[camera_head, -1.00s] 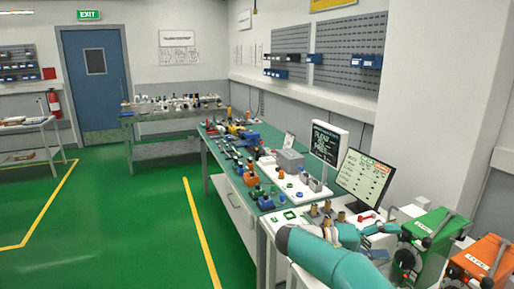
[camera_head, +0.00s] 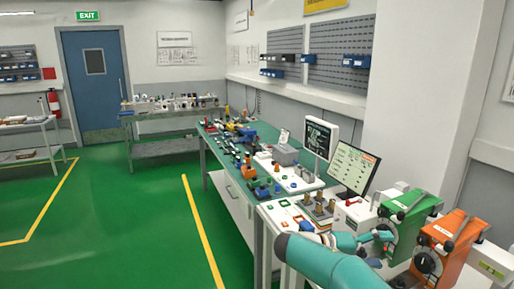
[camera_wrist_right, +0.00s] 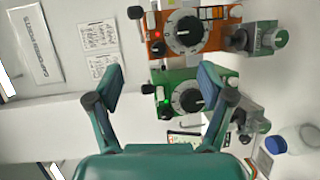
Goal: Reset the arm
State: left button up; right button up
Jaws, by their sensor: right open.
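My right arm, teal, comes in at the bottom of the head view. Its gripper (camera_head: 378,239) shows small in front of the green box, and its fingers are hard to make out there. In the right wrist view the gripper (camera_wrist_right: 155,88) is open, its two teal fingers wide apart with nothing between them. Beyond the fingers are a green box with a dial (camera_head: 408,215) and an orange box with a dial (camera_head: 440,248). Both also show in the right wrist view, the green one (camera_wrist_right: 218,84) below the orange one (camera_wrist_right: 212,26). My left gripper is not in view.
A monitor (camera_head: 353,170) and a dark sign screen (camera_head: 320,138) stand behind the near bench. A long green-topped bench (camera_head: 215,131) carries many small parts. A white bottle with a blue cap (camera_wrist_right: 276,145) shows in the right wrist view. The green floor (camera_head: 115,215) at left is clear.

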jog(key=s+a+f+n+y, duration=0.1)
jog(key=s+f+n+y, duration=0.15)
jog(key=f, duration=0.75)
jog(key=s+a+f+n+y, duration=0.2)
jog(key=f+y, duration=0.2)
jog(key=f, duration=0.5)
jog(key=s+a+f+n+y, duration=0.1)
jog(key=s+f+n+y, duration=0.2)
jog(key=f, duration=0.7)
jog(key=s+a+f+m+y, duration=0.3)
jog(key=s+a+f+y, duration=0.1)
jog(key=s, duration=0.3)
jog(key=s+a+f+m+y, duration=0.3)
jog(key=s+a+y, duration=0.15)
jog(key=s, duration=0.35)
jog(key=s+a+f+m+y, duration=0.3)
jog(key=s+a+f, duration=0.15)
jog(key=s, duration=0.25)
pick_arm(q)
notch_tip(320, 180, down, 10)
jog(key=b, duration=1)
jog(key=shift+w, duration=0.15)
pick_arm(e)
notch_tip(320, 180, down, 9)
jog(key=shift+f, duration=0.15)
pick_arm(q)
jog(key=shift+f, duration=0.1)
pick_arm(e)
jog(key=shift+s, duration=0.1)
jog(key=shift+c, duration=0.2)
